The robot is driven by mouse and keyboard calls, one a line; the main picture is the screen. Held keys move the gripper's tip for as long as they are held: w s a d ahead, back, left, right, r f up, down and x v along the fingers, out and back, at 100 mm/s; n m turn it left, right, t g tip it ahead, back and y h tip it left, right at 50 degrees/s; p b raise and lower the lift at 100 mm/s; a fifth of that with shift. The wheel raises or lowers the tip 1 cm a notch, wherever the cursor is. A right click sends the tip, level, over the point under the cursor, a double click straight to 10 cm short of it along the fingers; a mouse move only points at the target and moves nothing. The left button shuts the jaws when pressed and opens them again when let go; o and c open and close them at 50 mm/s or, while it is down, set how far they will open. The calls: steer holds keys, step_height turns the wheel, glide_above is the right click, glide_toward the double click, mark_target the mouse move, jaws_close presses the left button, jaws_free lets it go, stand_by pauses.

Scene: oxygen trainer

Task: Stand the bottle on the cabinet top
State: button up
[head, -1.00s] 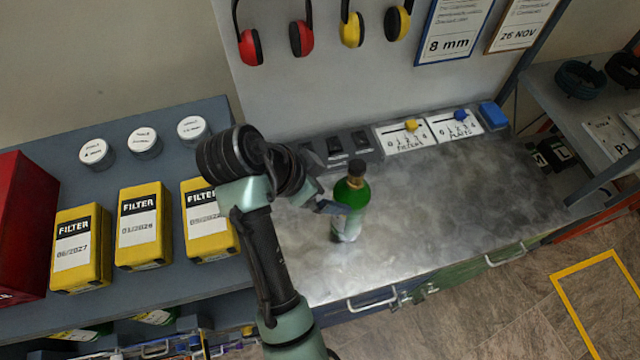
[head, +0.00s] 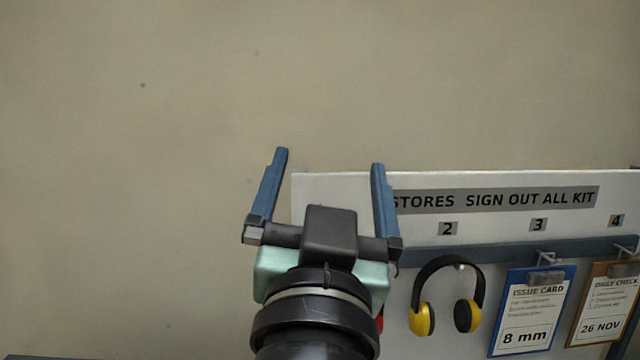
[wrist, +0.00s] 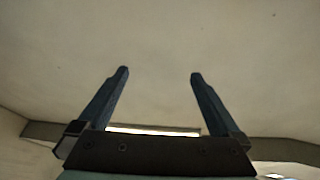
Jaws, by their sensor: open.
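My gripper (head: 330,160) is raised in front of the bare wall, with its two blue fingers spread wide and nothing between them. In the wrist view my gripper (wrist: 159,75) is also open and empty, facing a plain pale surface. The bottle and the cabinet top are out of view in both current frames.
A white board (head: 340,185) with a stores sign (head: 495,202) stands right of and behind my gripper. Yellow ear defenders (head: 447,300), a blue issue card (head: 532,310) and a brown daily check card (head: 604,305) hang on it. The upper left is bare wall.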

steer(key=s+r+n+t+y, duration=0.1)
steer(key=s+r+n+t, duration=0.2)
steer(key=s+r, duration=0.6)
steer(key=shift+s+a+r+t+y, duration=0.3)
steer(key=shift+a+r+t, duration=0.25)
steer(key=shift+t, duration=0.55)
steer(key=shift+d+r, duration=0.1)
